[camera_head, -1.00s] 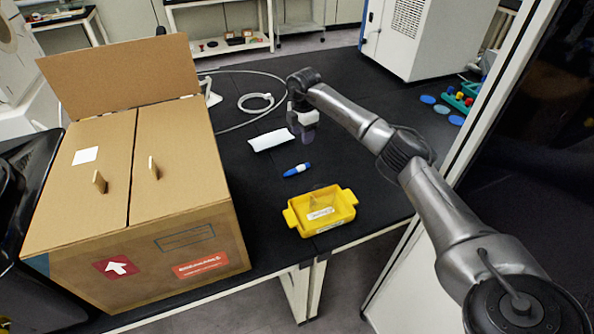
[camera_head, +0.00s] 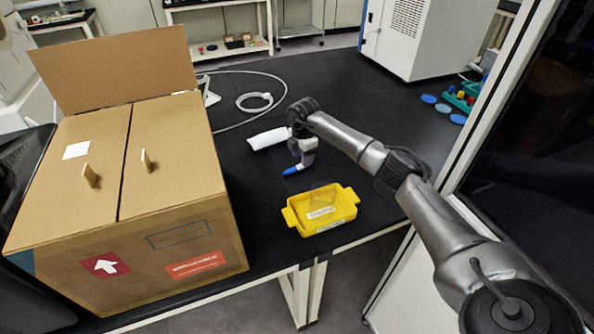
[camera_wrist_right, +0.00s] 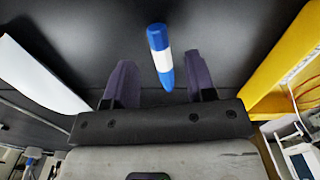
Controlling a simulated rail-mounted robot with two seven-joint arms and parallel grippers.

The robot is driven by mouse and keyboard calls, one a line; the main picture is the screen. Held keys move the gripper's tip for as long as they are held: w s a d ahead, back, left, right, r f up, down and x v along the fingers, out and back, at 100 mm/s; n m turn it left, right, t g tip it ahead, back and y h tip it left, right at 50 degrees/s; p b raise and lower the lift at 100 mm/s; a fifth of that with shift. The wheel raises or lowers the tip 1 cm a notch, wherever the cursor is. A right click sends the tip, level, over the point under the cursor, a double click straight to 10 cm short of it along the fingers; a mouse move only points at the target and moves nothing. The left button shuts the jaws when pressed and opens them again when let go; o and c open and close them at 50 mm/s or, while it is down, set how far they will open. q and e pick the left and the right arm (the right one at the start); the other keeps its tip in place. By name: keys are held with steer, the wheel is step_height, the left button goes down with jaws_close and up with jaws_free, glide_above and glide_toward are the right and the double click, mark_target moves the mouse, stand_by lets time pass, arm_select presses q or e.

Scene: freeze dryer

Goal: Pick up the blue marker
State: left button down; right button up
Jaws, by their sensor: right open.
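The blue marker (camera_head: 291,170) has a white band and lies on the black table between the white item and the yellow tray. In the right wrist view the marker (camera_wrist_right: 160,55) lies between the directions of the two fingers, nearer the right finger. My right gripper (camera_head: 304,160) is above the marker's right end and hides part of it. In the right wrist view its fingers (camera_wrist_right: 160,85) are apart, with nothing clamped between them. I cannot tell whether a finger touches the marker. My left gripper is not in view.
The yellow tray (camera_head: 345,215) stands just in front of the marker. A white item (camera_head: 268,138) lies behind it. A large cardboard box (camera_head: 190,235) fills the left side. A cable (camera_head: 262,108) lies at the back.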

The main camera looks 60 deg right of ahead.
step_height(320, 180, down, 3)
steer(key=shift+s+b, duration=0.1)
steer(key=shift+b, duration=0.25)
jaws_close()
